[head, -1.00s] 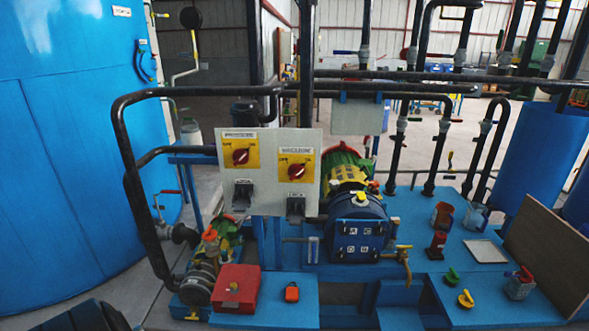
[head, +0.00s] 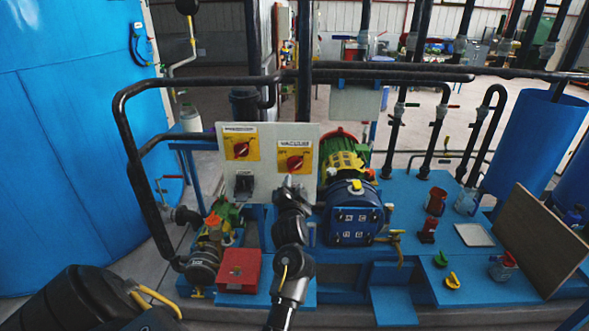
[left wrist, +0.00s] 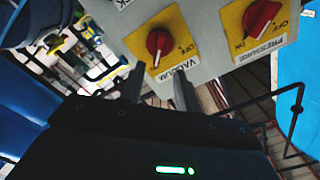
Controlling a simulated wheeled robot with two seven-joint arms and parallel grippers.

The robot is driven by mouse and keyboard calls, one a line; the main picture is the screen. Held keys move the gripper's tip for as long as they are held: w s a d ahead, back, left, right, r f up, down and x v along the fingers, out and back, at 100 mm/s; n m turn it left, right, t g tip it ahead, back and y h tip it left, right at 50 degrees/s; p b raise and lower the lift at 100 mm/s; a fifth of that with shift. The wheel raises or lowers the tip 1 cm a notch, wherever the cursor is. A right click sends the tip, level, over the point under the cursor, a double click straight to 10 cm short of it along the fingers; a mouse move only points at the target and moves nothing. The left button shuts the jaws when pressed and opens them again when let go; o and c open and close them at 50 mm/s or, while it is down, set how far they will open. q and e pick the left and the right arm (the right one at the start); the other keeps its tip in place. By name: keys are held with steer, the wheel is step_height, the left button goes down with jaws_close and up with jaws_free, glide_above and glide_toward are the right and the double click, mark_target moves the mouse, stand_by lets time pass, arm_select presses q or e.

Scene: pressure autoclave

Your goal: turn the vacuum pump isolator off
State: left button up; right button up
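In the left wrist view the vacuum knob (left wrist: 158,45) lies just beyond my fingertips. My left gripper (head: 289,181) is raised before the panel, just below the knob. In the left wrist view the gripper's two fingers (left wrist: 158,88) are apart with nothing between them; contact with the knob is not visible. The similar pressure isolator knob (head: 241,150) is to the left. My right gripper is not in view.
A black pipe (head: 200,82) runs left of and above the panel. Below are a red box (head: 239,269) and a green-and-black pump (head: 205,260). A dark blue round-fronted unit (head: 352,215) stands right of my arm. A large blue tank (head: 70,150) is at the left.

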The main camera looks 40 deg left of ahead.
mark_target(295, 168)
arm_select(q)
steer(key=p+x, duration=0.2)
steer(key=x, duration=0.7)
steer(key=shift+w+a, duration=0.2)
steer(key=shift+w, duration=0.05)
jaws_close()
